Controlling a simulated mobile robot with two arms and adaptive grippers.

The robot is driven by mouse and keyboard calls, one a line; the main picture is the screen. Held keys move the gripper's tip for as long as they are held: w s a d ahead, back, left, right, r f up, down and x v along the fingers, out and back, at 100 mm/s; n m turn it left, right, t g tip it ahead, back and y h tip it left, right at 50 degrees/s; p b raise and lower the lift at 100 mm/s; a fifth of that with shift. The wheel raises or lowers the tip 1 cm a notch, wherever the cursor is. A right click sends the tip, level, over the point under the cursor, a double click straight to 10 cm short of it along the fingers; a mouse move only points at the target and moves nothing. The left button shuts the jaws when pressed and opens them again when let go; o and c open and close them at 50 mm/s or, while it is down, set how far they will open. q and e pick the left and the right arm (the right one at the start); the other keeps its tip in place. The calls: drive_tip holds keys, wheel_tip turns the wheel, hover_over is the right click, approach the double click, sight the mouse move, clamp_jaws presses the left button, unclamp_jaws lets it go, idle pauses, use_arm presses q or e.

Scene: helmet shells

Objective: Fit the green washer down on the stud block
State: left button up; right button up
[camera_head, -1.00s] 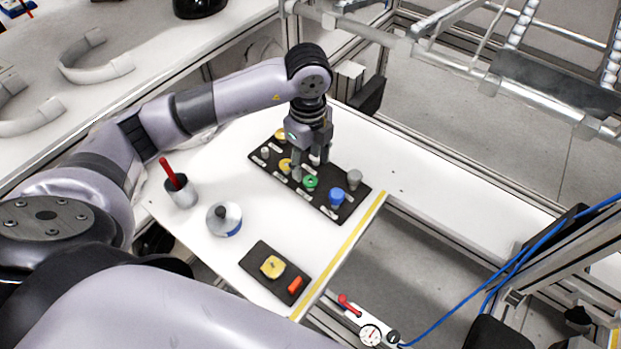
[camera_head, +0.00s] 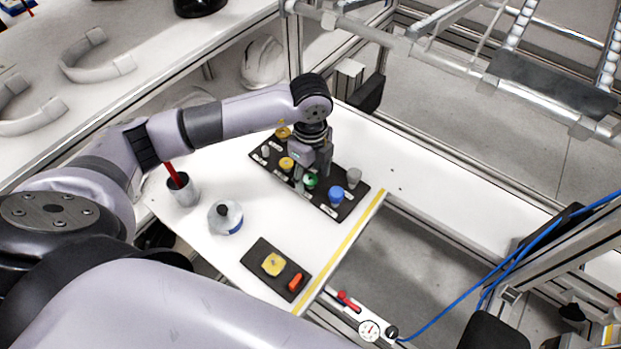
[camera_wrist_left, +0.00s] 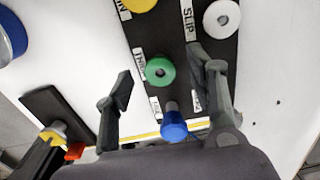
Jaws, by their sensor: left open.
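The green washer (camera_head: 310,181) sits on the black board (camera_head: 349,210), in the row of coloured pieces. In the left wrist view the green washer (camera_wrist_left: 160,71) shows as a ring with a pale centre. My left gripper (camera_head: 312,180) is open over it. In the wrist view its fingers (camera_wrist_left: 161,67) stand on either side of the washer, with gaps. Near the table's front edge a dark plate (camera_head: 262,246) carries a yellow block (camera_head: 273,264), which looks like the stud block, and an orange-red piece (camera_head: 295,282). My right gripper is not in view.
A blue piece (camera_head: 336,195) and a grey piece (camera_head: 353,176) stand close to the washer; yellow pieces (camera_head: 286,163) lie on its other side. A cup with a red handle (camera_head: 184,189) and a white-blue round container (camera_head: 225,217) stand left. White table between is clear.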

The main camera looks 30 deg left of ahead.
use_arm(q)
drive_tip(key=shift+f, duration=0.1)
drive_tip(key=shift+c, duration=0.2)
drive_tip(key=c, duration=0.8)
